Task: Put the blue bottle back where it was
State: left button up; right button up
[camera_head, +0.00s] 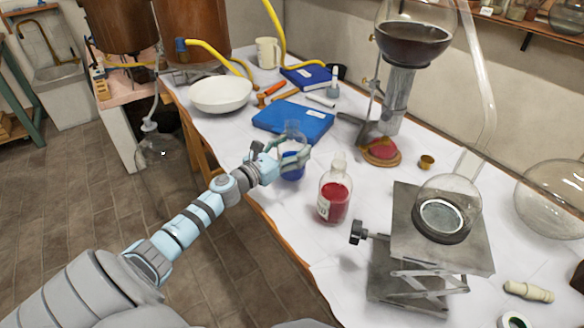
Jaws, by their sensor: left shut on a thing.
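The blue bottle (291,171) is a clear glass bottle with blue liquid in its lower part. It is upright at the table's front edge, just in front of a blue book. My left gripper (294,157) comes in from the left and is shut around the bottle's upper body. I cannot tell whether the bottle's base touches the table. My right gripper is not in view.
A bottle of red liquid (335,193) stands to the right of the blue bottle. Behind are a blue book (293,120), a white bowl (220,94) and a stand with a flask (412,42). A metal lab jack (438,262) stands at right. White tabletop (310,235) is clear before the red bottle.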

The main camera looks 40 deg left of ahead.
pick_arm(q)
notch_tip(320, 180, down, 3)
jog(key=shift+r+b, duration=0.15)
jog(key=shift+b, duration=0.4)
jog(key=shift+r, duration=0.15)
jog(key=o, duration=1.5)
jog(key=shift+f, duration=0.2)
jog(key=o, duration=0.4)
jog(key=shift+r, duration=0.1)
